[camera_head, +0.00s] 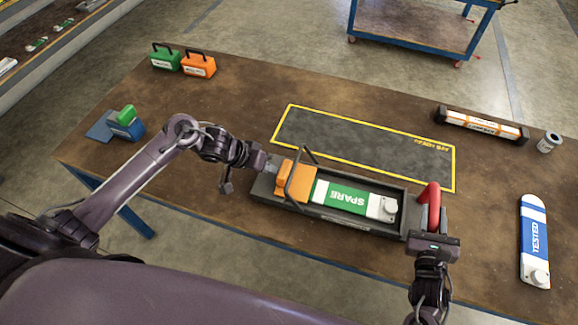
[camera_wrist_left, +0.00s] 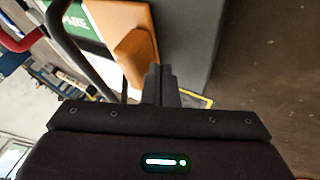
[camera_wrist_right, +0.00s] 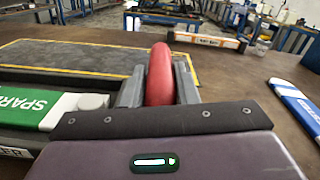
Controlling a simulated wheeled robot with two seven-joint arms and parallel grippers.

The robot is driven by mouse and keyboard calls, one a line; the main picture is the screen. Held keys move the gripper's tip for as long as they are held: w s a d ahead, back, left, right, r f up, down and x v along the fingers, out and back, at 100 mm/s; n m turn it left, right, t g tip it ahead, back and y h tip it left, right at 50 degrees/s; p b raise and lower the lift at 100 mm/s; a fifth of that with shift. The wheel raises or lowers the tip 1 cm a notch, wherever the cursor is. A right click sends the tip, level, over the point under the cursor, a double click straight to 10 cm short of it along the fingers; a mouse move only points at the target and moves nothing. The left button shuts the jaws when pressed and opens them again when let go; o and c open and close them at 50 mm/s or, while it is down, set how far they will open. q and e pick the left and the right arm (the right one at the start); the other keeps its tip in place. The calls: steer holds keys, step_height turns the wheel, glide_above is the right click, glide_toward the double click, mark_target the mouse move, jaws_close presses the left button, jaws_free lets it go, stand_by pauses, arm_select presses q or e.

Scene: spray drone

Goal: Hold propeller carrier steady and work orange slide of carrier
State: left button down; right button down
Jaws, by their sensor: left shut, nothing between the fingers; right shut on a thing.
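The propeller carrier (camera_head: 300,219) is a long dark tray on the table. In it lies a propeller (camera_head: 345,197) with a green SPARE label. The orange slide (camera_head: 294,184) sits at the carrier's left end, under a dark bar handle (camera_head: 302,172). My left gripper (camera_head: 268,166) is shut and empty at the slide's left side; in the left wrist view its fingertips (camera_wrist_left: 160,82) are against or very close to the orange slide (camera_wrist_left: 133,50). My right gripper (camera_head: 432,226) is shut on the red handle (camera_head: 434,200) at the carrier's right end; the red handle (camera_wrist_right: 160,75) is between its fingers in the right wrist view.
A yellow-bordered dark mat (camera_head: 365,146) lies behind the carrier. A blue TESTED propeller (camera_head: 534,240), an orange-white tube (camera_head: 482,125) and a can (camera_head: 549,142) are at right. Green (camera_head: 166,59) and orange boxes (camera_head: 199,65) and a blue block (camera_head: 126,126) are at left.

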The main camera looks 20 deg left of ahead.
arm_select(q)
steer(key=a, duration=0.2)
steer(key=a+r, duration=0.1)
steer(key=shift+s+a, duration=0.25)
steer(key=shift+a, duration=0.1)
arm_select(e)
steer(key=shift+f, duration=0.1)
steer(key=shift+a, duration=0.1)
arm_select(q)
steer(key=v, duration=0.8)
steer(key=shift+a+r, duration=0.2)
steer(key=shift+r, duration=0.1)
steer(key=shift+s, duration=0.15)
arm_select(e)
steer(key=c, duration=1.1)
jaws_free()
steer(key=shift+o, duration=0.2)
